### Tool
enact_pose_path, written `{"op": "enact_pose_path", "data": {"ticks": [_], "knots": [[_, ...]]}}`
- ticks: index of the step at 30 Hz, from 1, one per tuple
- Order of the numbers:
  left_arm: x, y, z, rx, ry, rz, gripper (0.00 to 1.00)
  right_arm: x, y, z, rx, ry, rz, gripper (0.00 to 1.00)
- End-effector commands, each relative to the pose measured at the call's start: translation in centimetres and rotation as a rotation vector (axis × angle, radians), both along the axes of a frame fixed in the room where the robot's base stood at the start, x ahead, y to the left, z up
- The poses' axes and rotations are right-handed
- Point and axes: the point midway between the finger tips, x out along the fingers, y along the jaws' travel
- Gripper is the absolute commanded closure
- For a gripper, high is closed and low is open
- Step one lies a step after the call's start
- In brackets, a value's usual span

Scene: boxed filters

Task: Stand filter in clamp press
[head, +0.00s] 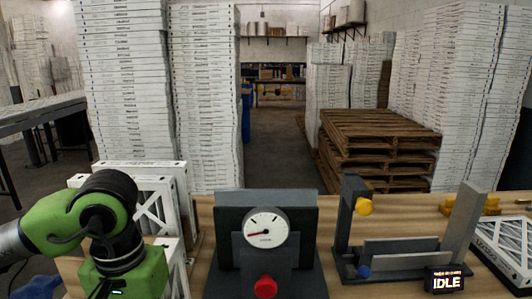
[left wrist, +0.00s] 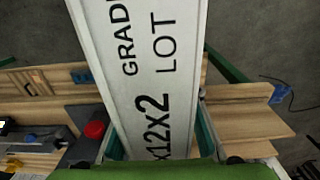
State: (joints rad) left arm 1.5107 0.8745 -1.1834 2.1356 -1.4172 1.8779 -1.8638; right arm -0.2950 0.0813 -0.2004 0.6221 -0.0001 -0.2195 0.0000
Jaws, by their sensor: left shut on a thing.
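My left gripper (left wrist: 158,140) is shut on a white boxed filter (left wrist: 150,70) with black print reading GRADE, LOT and x12x2. The filter runs up and out of the left wrist view. In the head view my left arm's wrist hides the gripper fingers at lower left. A grey fixture that looks like the clamp press (head: 402,247) stands at right, with two uprights, a low rail between them, a yellow knob (head: 364,206) and a blue knob. Its slot looks empty. A display (head: 446,281) in front of it reads IDLE. My right gripper is not in view.
A grey gauge unit (head: 225,225) with a red button (head: 265,286) stands mid-bench, between my left arm and the clamp press. White lattice-sided filters (head: 182,190) stand at left around my arm. More filters (head: 508,250) and a yellow item (head: 470,207) are at right.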

Motion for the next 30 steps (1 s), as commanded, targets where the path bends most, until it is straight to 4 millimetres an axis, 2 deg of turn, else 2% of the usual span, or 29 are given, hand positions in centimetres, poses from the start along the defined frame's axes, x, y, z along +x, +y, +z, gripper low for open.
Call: {"op": "enact_pose_path", "data": {"ticks": [1,3,11,24,26,30], "knots": [[0.0,0.0,-1.2,0.0,-0.001,0.0,1.0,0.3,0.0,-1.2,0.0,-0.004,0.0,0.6],[0.0,0.0,-2.2,0.0,-0.001,0.0,1.0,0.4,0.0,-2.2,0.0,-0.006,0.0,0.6],[0.0,0.0,-5.0,-0.001,-0.001,0.001,1.0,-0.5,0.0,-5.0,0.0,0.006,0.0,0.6],[-0.1,0.0,-5.3,0.0,0.001,0.0,1.0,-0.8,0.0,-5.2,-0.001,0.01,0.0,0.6],[-0.2,0.0,-6.0,0.0,0.005,0.0,1.0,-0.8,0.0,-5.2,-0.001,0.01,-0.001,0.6],[-0.9,0.1,-9.4,0.003,0.012,0.0,1.0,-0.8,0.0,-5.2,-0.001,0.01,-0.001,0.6]]}}
